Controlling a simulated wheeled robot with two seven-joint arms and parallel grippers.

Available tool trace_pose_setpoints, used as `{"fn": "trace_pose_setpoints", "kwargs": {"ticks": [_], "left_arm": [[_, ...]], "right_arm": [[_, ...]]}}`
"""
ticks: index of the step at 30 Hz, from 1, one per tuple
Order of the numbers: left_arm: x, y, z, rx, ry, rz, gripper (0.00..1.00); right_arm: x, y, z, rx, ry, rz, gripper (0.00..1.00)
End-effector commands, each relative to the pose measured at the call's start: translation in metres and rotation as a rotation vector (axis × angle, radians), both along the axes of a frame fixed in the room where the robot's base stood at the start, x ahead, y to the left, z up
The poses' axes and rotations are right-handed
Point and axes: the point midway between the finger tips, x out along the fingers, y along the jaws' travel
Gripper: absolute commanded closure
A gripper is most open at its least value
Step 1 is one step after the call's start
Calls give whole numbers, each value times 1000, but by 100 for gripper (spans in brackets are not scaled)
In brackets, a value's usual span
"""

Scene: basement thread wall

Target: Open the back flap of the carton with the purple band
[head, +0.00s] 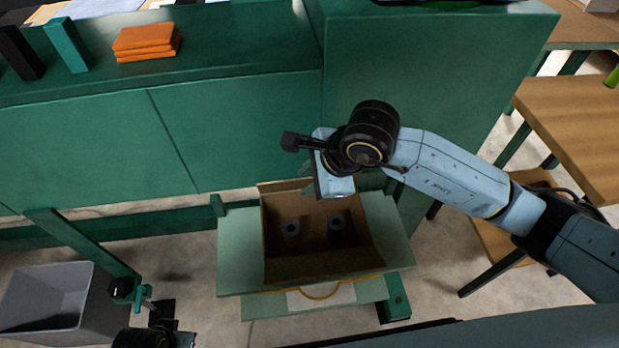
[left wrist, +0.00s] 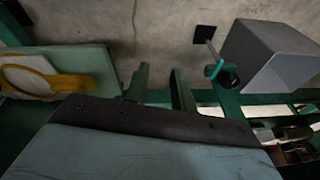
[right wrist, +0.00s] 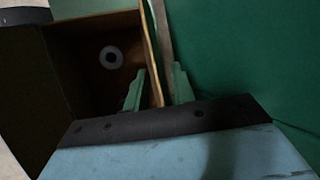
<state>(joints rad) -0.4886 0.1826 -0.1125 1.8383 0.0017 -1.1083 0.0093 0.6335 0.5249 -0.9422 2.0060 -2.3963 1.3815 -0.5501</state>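The brown cardboard carton (head: 318,268) stands on a pale green stand, its top open and two grey cylinders inside. Its back edge (head: 280,186) rises below my right gripper. No purple band shows on its visible sides. My right gripper hangs over the back edge, its fingers partly hidden by the wrist in the head view. In the right wrist view the right gripper's (right wrist: 157,75) green fingers are apart, with an upright cardboard panel (right wrist: 151,55) between them. My left gripper (left wrist: 160,72) is open and empty, away from the carton at the lower left.
The pale green stand (head: 238,250) has a yellow ring (head: 322,292) at its front. A grey bin (head: 45,305) stands at the lower left. A wooden table (head: 575,125) is at the right.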

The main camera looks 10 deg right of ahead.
Motion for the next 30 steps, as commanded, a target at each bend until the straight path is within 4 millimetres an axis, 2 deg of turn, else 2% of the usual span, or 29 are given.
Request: {"fn": "trace_pose_setpoints", "kwargs": {"ticks": [5, 11, 19, 24, 30], "left_arm": [[0, 0, 0, 0, 0, 0, 75], [0, 0, 0, 0, 0, 0, 75], [0, 0, 2, -1, -3, -1, 75], [-7, 11, -15, 14, 14, 2, 75], [-8, 12, -19, 15, 13, 1, 75]], "right_arm": [[0, 0, 0, 0, 0, 0, 75], [0, 0, 0, 0, 1, 0, 100], [2, 0, 1, -2, 19, -2, 100], [6, -1, 3, -3, 100, -2, 100], [7, 0, 2, -1, 128, 0, 100]]}}
